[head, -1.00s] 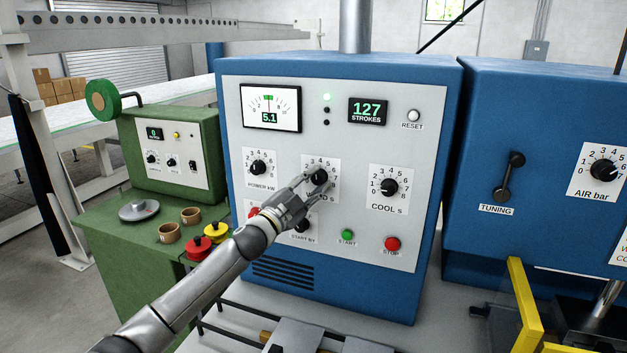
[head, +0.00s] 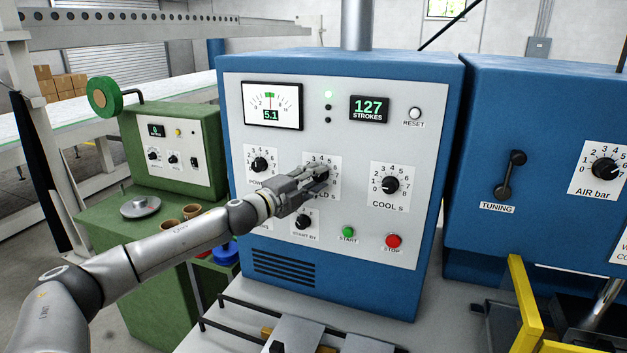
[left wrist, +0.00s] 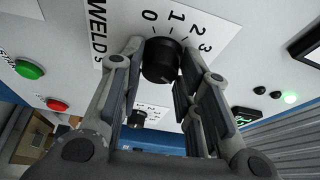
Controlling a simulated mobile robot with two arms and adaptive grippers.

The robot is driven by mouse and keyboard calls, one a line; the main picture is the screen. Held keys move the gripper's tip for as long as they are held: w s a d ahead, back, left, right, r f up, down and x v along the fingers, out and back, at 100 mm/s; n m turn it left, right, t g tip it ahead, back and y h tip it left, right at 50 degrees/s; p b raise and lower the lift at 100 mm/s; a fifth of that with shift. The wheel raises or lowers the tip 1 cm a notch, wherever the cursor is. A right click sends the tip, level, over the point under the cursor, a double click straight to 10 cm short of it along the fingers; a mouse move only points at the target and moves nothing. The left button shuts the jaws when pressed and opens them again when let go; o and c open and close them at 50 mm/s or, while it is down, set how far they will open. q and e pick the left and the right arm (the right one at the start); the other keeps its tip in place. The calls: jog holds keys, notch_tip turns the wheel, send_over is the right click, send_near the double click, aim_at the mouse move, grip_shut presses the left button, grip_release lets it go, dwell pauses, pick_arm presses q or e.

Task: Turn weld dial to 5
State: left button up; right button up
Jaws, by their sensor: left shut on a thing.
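The weld dial (head: 323,176) is a black knob on a white plate marked WELD s, in the middle of the blue welder's panel. My left gripper (head: 317,183) reaches it from the left and covers much of the knob and plate. In the left wrist view the knob (left wrist: 161,62) sits between the two fingers, which are shut on it. The digits 0 to 3 show above it there; the higher ones are out of sight. I cannot read where its pointer stands. My right gripper is not in view.
The power dial (head: 260,165) is left of the weld dial and the cool dial (head: 390,185) right of it. A start-by knob (head: 304,222), green start button (head: 348,232) and red stop button (head: 393,240) are below. A yellow guard (head: 525,300) stands at lower right.

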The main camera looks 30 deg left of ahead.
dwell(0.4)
pick_arm(q)
jog(key=o, duration=1)
jog(key=shift+s+a+f, duration=0.1)
jog(key=shift+s, duration=0.45)
jog(key=shift+s+a+f, duration=0.1)
jog(key=shift+s, duration=0.45)
jog(key=shift+s+a, duration=0.25)
jog(key=shift+s, duration=1.35)
jog(key=shift+s+a, duration=0.2)
jog(key=shift+s, duration=1.4)
jog(key=shift+s+a, duration=0.25)
jog(key=shift+s, duration=1.35)
